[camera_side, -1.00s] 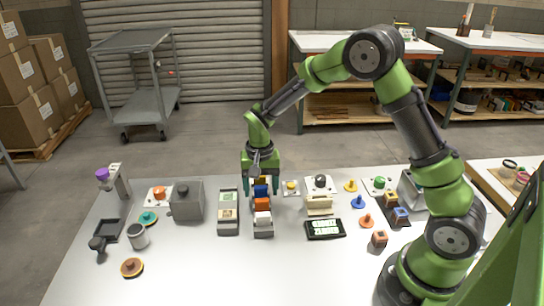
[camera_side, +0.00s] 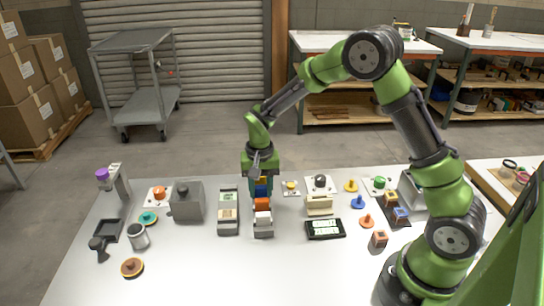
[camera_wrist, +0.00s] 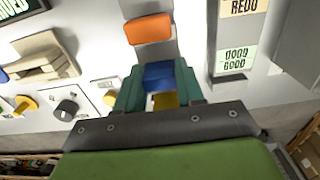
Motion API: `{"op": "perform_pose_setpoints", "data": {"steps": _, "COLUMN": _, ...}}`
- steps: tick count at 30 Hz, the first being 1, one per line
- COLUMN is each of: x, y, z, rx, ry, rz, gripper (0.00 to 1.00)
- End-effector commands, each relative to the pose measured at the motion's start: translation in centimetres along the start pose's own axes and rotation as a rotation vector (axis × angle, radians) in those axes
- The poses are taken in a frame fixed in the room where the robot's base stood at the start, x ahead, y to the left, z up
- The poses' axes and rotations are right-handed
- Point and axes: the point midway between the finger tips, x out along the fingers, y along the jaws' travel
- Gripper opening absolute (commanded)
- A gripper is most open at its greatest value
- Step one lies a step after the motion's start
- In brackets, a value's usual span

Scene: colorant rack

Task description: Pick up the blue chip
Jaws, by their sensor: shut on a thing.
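The blue chip (camera_wrist: 159,76) sits between the two fingers of my gripper (camera_wrist: 157,88) in the wrist view, and the fingers are shut on it. In the side view my gripper (camera_side: 261,178) points down over the rack, and the blue chip (camera_side: 261,191) shows just below it. The grey rack (camera_side: 263,232) holds a row of chips. An orange chip (camera_side: 262,204) and a white chip (camera_side: 263,218) stand in front of the blue one. A yellow chip (camera_wrist: 165,101) lies behind it, partly hidden by my gripper. Whether the blue chip is clear of its slot cannot be told.
A grey-green device with labels (camera_side: 228,212) stands close to the left of the rack. A black display (camera_side: 325,229) and a beige block (camera_side: 319,206) are on the right. A grey box (camera_side: 186,202) is farther left. The front of the table is clear.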

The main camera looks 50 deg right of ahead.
Motion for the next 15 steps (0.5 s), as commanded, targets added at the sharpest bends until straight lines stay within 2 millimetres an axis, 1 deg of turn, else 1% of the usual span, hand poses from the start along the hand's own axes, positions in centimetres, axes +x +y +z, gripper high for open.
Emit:
{"op": "perform_pose_setpoints", "data": {"steps": 5, "x": -0.9, "y": -0.1, "z": -0.1, "rx": 0.000, "ry": 0.002, "rz": -0.002, "gripper": 0.09}}
{"op": "perform_pose_setpoints", "data": {"steps": 8, "x": -2.0, "y": -0.1, "z": -0.1, "rx": 0.000, "ry": 0.003, "rz": -0.003, "gripper": 0.09}}
{"op": "perform_pose_setpoints", "data": {"steps": 11, "x": -3.7, "y": -0.1, "z": -0.1, "rx": 0.000, "ry": 0.004, "rz": -0.004, "gripper": 0.09}}
{"op": "perform_pose_setpoints", "data": {"steps": 15, "x": -3.9, "y": 2.0, "z": 2.0, "rx": -0.001, "ry": 0.000, "rz": 0.000, "gripper": 0.09}}
